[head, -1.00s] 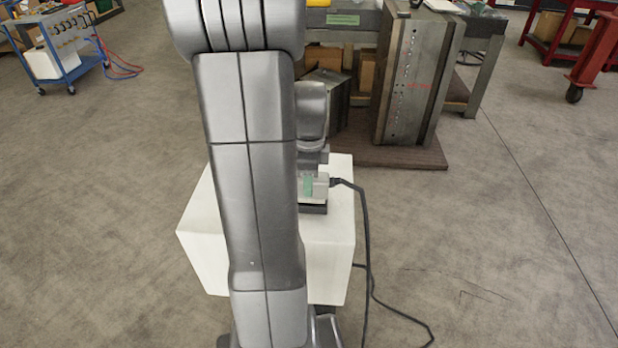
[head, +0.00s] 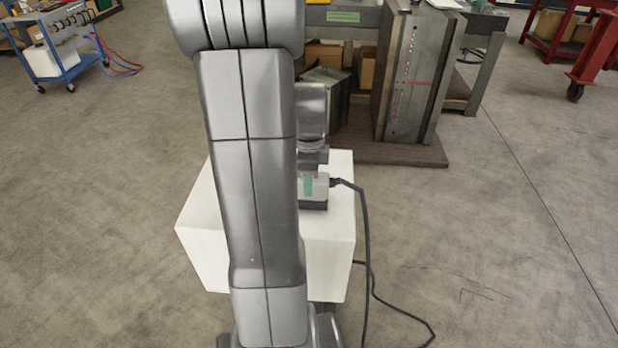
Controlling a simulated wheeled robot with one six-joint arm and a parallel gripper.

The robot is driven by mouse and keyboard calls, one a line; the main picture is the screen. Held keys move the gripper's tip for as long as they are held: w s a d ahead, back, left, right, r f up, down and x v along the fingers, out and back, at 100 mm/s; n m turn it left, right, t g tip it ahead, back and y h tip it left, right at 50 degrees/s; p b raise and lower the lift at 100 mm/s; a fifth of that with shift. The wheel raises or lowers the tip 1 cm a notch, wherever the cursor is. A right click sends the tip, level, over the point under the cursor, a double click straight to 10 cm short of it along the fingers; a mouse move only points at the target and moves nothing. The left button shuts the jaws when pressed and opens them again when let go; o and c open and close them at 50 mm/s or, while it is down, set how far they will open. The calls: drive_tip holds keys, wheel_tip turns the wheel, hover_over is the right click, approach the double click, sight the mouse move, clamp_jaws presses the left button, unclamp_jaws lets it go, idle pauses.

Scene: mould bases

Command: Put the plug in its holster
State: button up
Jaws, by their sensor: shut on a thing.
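My gripper (head: 309,187) is partly hidden behind my own arm, above the top of a white box. It is shut on the plug, whose dark cable end (head: 335,182) sticks out to the right. The plug's body is mostly hidden by the gripper and arm. A low dark block (head: 314,206), which looks like the holster, sits on the white box right below the gripper. I cannot tell whether the plug is inside it or just above it.
The white box (head: 335,245) stands on open floor. The black cable (head: 367,240) hangs down its right side and loops on the floor. Behind stand a tall steel mould base (head: 405,75) on a brown pallet (head: 400,152) and a workbench. A blue cart (head: 60,50) is far left.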

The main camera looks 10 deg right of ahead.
drive_tip(key=shift+f, duration=0.25)
idle(0.3)
drive_tip(key=o, duration=1.4)
wheel_tip(320, 180, up, 14)
drive_tip(key=shift+f, duration=0.1)
drive_tip(key=shift+f, duration=0.1)
wheel_tip(320, 180, down, 14)
drive_tip(key=shift+r, duration=0.45)
